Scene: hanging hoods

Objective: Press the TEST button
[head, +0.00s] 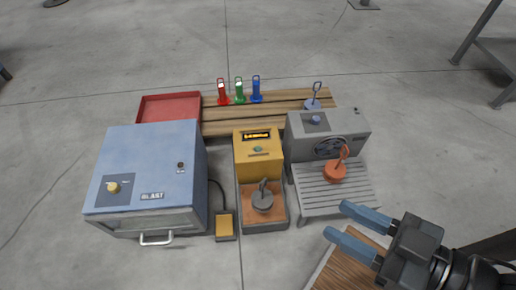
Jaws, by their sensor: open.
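A yellow box (258,166) stands in the middle with a lit display on its upper face. A small teal button (258,149) sits below the display, with a dark label strip under it. The lettering is too small to read, so I cannot confirm that it says TEST. Nothing touches the button. My gripper (338,219) is at the lower right with its two blue fingers apart and nothing between them. It is to the right of and nearer than the yellow box, in front of the slatted grey stand. Nothing hides the button.
A blue blast cabinet (152,155) stands left, with a foot pedal (225,225) beside it. A grey weight (262,201) sits in the tray before the yellow box. A grey machine (350,145) and an orange weight (335,171) stand right. Red, green and blue handled items stand behind.

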